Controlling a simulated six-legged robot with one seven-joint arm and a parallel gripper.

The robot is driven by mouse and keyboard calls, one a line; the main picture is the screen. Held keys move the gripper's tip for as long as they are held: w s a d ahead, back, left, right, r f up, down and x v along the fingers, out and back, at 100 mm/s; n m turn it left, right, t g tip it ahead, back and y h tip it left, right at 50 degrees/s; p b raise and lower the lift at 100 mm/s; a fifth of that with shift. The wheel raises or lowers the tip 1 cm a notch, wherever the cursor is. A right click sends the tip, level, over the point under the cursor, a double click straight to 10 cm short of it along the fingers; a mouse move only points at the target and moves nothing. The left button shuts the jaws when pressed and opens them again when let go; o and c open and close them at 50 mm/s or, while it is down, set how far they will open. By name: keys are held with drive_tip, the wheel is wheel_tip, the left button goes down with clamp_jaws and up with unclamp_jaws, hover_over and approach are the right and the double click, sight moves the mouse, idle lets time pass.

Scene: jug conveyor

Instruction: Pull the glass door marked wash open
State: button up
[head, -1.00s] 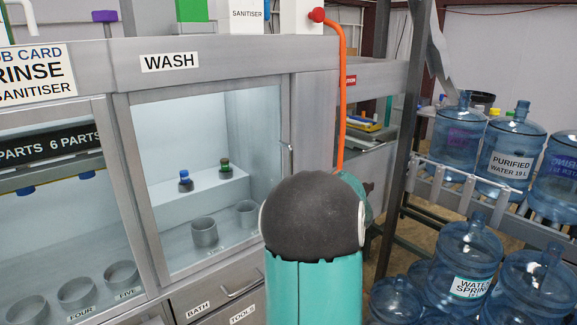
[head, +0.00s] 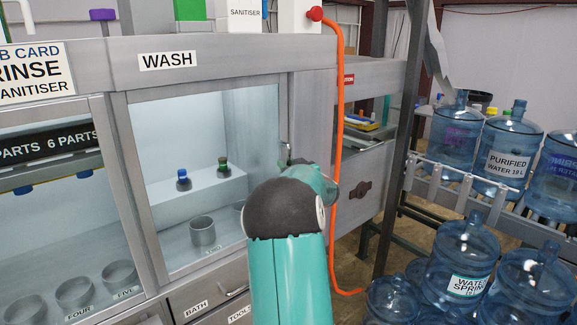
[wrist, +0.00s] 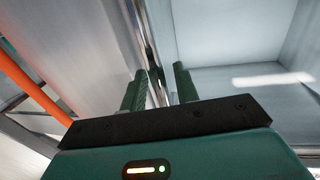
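The glass door (head: 205,125) under the WASH sign (head: 167,61) looks shut in its grey metal frame. Its upright metal handle (head: 284,152) is at the door's right edge. My teal arm reaches toward that edge in the head view and hides its lower right part; my fingers cannot be made out there. In the wrist view my gripper (wrist: 160,72) is open, with two dark green fingers apart. The shiny handle bar (wrist: 150,52) runs down between the fingers, nearer the left one. I cannot tell whether either finger touches it.
An orange hose (head: 339,150) hangs just right of my arm. Drawers (head: 215,290) lie below. A rack of blue water jugs (head: 507,150) stands at the right.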

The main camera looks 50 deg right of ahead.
clamp_jaws()
